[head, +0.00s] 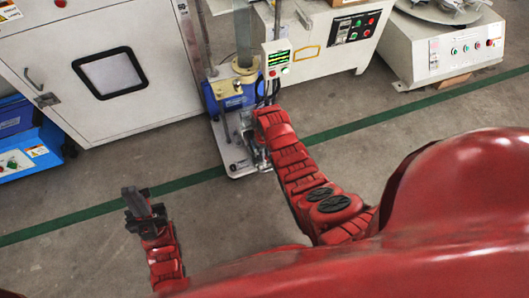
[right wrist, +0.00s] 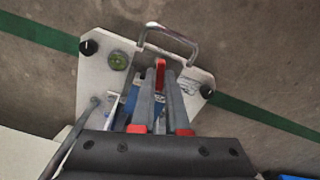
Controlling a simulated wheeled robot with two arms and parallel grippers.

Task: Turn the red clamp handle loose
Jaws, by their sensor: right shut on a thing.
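The red clamp handle (right wrist: 160,75) shows in the right wrist view, upright in the picture, above a blue part on a white base plate. My right gripper (right wrist: 160,84) has its two grey fingers on either side of the handle and is shut on it. In the head view my right arm reaches to the foot of the test machine (head: 232,97), and its wrist hides the handle. My left gripper (head: 143,204) is dark and held over bare floor at the lower left, away from the machine. Whether its jaws are open is unclear.
The white base plate (right wrist: 92,70) has black knobs at its corners and a metal loop handle (right wrist: 168,38). A small display box (head: 277,58) stands close to my right wrist. White cabinets (head: 160,60) stand behind. The floor in front, with a green line (head: 195,178), is clear.

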